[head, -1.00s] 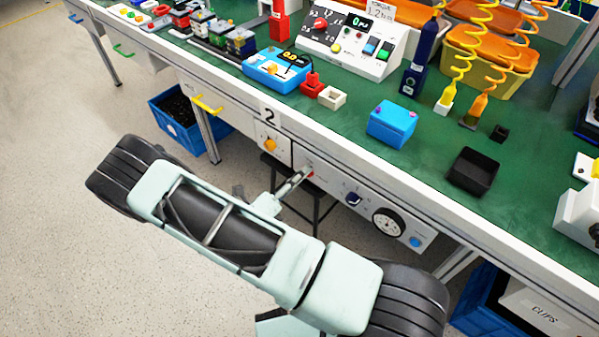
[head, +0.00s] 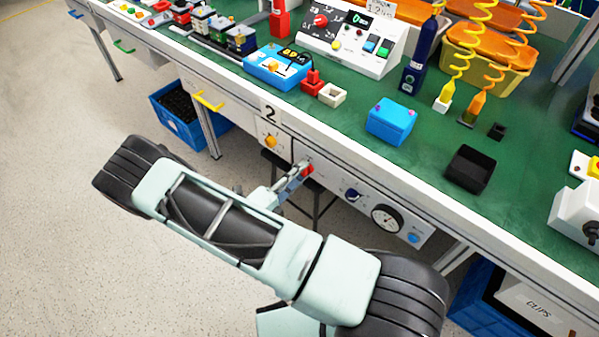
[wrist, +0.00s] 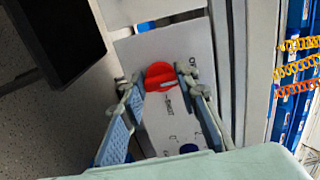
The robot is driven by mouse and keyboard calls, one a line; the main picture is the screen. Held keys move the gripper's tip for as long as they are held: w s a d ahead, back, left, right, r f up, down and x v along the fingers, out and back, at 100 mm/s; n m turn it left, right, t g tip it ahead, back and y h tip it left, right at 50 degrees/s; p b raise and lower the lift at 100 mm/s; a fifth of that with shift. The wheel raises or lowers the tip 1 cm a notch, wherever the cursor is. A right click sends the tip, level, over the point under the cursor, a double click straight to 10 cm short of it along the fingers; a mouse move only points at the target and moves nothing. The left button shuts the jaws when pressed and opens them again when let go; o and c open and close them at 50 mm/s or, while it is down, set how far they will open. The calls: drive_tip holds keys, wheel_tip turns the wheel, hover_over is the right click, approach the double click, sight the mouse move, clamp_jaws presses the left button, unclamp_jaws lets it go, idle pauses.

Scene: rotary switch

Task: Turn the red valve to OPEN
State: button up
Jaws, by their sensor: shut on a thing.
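The red valve (head: 308,170) is on the white panel (head: 330,180) under the bench's front edge. It also shows in the wrist view (wrist: 159,74), with a pale mark on its face. My gripper (head: 300,172) reaches up to it from below left. In the wrist view its two fingers (wrist: 160,84) lie on either side of the valve and are shut on it. Small lettering on the panel beside the valve is too small to read fully. The fingertips hide part of the valve's sides.
The panel also has a dark blue knob (head: 353,195), a round gauge (head: 387,218) and a light blue button (head: 413,238). An orange knob (head: 271,141) is left of the valve. The bench edge (head: 350,150) overhangs close above. A dark stool (head: 318,208) stands underneath.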

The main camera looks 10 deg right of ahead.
drive_tip(key=shift+s, duration=0.1)
drive_tip(key=o, duration=1.1)
drive_tip(key=shift+o, duration=0.2)
drive_tip(key=v, duration=1.2)
